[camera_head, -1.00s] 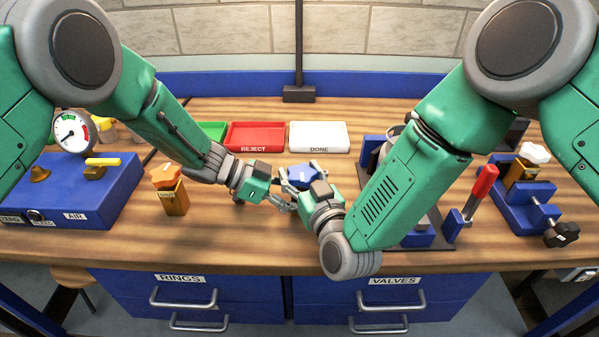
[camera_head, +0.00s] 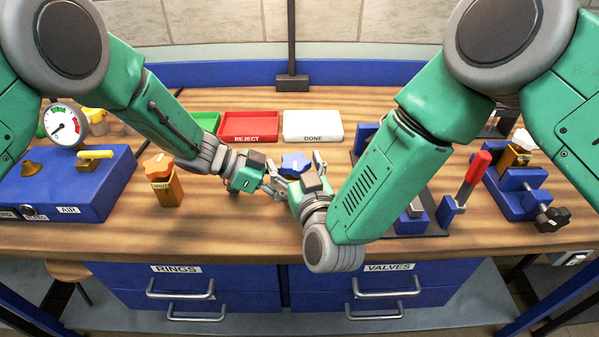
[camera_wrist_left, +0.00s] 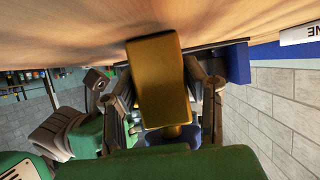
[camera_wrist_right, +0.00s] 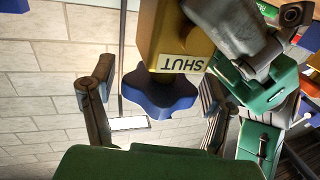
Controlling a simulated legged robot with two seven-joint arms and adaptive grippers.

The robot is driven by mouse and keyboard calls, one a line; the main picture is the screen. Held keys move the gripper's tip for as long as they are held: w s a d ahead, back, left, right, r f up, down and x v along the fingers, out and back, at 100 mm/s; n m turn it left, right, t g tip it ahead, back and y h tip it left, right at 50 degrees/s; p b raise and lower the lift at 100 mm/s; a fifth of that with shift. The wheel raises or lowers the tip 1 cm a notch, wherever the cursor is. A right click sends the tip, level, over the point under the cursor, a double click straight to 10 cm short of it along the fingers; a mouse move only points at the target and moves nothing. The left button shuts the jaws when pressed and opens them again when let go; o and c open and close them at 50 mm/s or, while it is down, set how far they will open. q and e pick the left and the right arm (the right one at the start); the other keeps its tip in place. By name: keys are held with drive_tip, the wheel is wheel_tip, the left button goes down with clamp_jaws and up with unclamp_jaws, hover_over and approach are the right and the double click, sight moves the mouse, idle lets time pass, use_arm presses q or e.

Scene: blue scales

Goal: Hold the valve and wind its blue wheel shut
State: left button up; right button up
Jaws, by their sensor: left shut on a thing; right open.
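The valve has a brass body and a lobed blue wheel (camera_head: 296,163), held above the bench in front of the trays. My left gripper (camera_head: 272,186) is shut on the brass body (camera_wrist_left: 158,78), which fills the space between its fingers in the left wrist view. The blue wheel also shows below the body there (camera_wrist_left: 165,135). In the right wrist view the body carries a "SHUT" label (camera_wrist_right: 181,63). My right gripper (camera_wrist_right: 157,92) is open, its fingers apart on either side of the blue wheel (camera_wrist_right: 160,95). Contact with the wheel is not visible.
An orange-topped valve (camera_head: 163,185) stands on the bench at left, near a blue air box (camera_head: 75,185) with a gauge. A red tray (camera_head: 249,126) and a white DONE tray (camera_head: 313,126) lie behind. A red-handled fixture (camera_head: 477,170) and a blue vise (camera_head: 520,195) stand at right.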

drive_tip(key=v, duration=1.1)
drive_tip(key=shift+s, duration=0.2)
use_arm(q)
drive_tip(key=o, duration=0.9)
